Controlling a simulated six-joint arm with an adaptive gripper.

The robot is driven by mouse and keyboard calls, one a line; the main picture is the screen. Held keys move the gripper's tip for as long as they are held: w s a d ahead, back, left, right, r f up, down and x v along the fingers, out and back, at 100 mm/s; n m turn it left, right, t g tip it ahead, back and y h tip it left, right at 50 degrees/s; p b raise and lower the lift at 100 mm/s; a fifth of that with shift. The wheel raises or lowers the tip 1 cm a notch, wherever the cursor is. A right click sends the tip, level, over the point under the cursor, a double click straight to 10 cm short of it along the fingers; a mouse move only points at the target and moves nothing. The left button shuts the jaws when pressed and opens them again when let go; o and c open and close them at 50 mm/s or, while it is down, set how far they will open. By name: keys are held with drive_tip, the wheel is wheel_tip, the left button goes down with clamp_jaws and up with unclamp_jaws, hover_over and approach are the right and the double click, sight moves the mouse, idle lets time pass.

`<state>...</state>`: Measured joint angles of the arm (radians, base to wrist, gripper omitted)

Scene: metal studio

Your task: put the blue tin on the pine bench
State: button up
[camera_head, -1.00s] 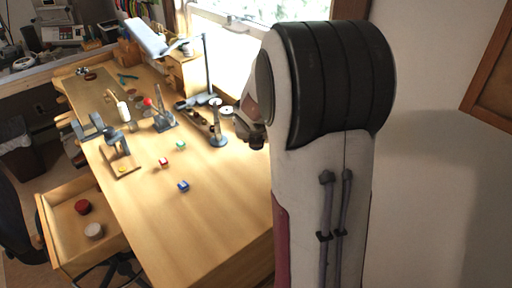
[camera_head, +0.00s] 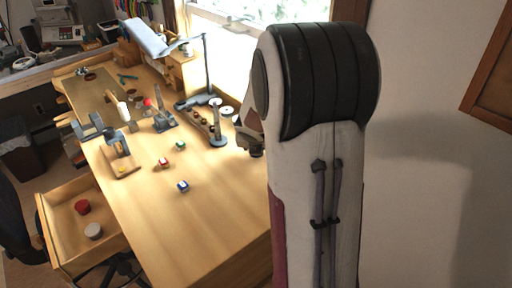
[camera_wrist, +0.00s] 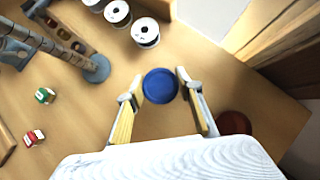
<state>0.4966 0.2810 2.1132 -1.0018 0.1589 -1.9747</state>
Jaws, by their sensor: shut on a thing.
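The blue tin (camera_wrist: 160,85) shows in the wrist view as a round blue lid between the two fingers of my gripper (camera_wrist: 158,88), which is shut on it. I cannot tell whether the tin touches the wood below or hangs a little above it. In the head view my own arm hides the tin and most of the gripper. The pine bench (camera_head: 210,215) is the long wooden worktop, and its surface also fills much of the wrist view (camera_wrist: 90,120).
A dark red round thing (camera_wrist: 233,123) lies close to the right finger. White-rimmed spools (camera_wrist: 145,32) and a grey stand (camera_wrist: 97,68) are beyond the tin. Small blue (camera_head: 183,186), red and green cubes are on the bench. The open drawer (camera_head: 62,232) holds red and pale tins.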

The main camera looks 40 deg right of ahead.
drive_tip(key=shift+f, duration=0.4)
drive_tip(key=shift+f, duration=0.2)
idle(0.3)
drive_tip(key=o, duration=1.1)
drive_tip(key=shift+r, duration=0.15)
drive_tip(key=shift+s+a+r, duration=0.25)
drive_tip(key=shift+r, duration=0.25)
drive_tip(key=v, duration=1.1)
drive_tip(key=shift+a, duration=0.1)
